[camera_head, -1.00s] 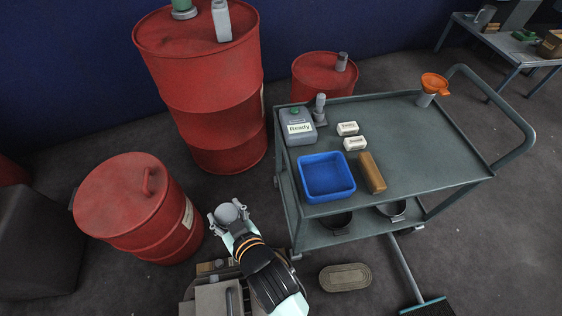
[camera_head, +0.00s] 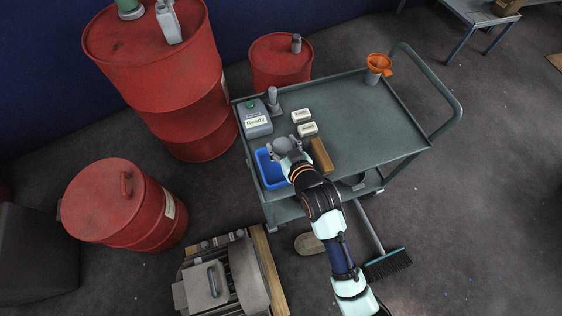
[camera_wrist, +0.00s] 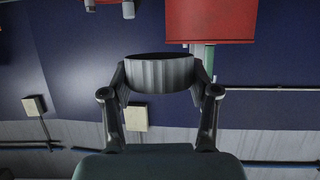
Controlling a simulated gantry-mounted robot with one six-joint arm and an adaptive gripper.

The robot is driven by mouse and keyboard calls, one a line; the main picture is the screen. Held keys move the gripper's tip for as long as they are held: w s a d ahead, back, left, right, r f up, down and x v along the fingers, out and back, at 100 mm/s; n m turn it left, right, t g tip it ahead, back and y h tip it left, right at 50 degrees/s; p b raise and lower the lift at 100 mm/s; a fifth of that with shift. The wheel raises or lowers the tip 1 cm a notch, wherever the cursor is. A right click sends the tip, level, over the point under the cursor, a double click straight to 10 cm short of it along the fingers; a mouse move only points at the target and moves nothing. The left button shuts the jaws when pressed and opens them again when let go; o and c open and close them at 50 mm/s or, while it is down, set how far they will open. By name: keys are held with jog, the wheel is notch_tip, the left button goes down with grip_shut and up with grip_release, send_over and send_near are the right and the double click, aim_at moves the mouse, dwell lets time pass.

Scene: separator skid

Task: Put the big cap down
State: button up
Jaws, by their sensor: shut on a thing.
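The big cap (camera_wrist: 160,74) is a grey, ribbed, round cap, seen in the wrist view between the two fingers. My gripper (camera_wrist: 160,84) is shut on it from both sides. In the head view my gripper (camera_head: 285,150) holds the cap (camera_head: 283,144) over or near the far side of the blue bin (camera_head: 265,172) on the cart. I cannot tell the cap's exact height above the cart.
The grey-green cart (camera_head: 360,110) also bears a grey "Ready" canister (camera_head: 256,120), two small white boxes (camera_head: 302,116), a brown block (camera_head: 320,155) and an orange funnel (camera_head: 379,64). Its middle and right are clear.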

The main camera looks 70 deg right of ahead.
notch_tip(320, 180, down, 17)
jog(key=b, duration=0.6)
jog(key=shift+r, duration=0.1)
jog(key=shift+f+b, duration=0.35)
jog(key=shift+f, duration=0.3)
jog(key=o, duration=0.6)
jog(key=shift+c, duration=0.2)
jog(key=o, duration=0.4)
jog(key=shift+s+d, duration=0.1)
jog(key=shift+d, duration=0.05)
jog(key=a+r+p, duration=0.1)
jog(key=s+a+r+p, duration=0.1)
jog(key=shift+s+a+r, duration=0.3)
jog(key=shift+r, duration=0.1)
jog(key=p+v, duration=0.2)
jog(key=v, duration=0.6)
jog(key=shift+s+a+p, duration=0.25)
jog(key=shift+s+p, duration=0.05)
jog(key=shift+s, duration=0.05)
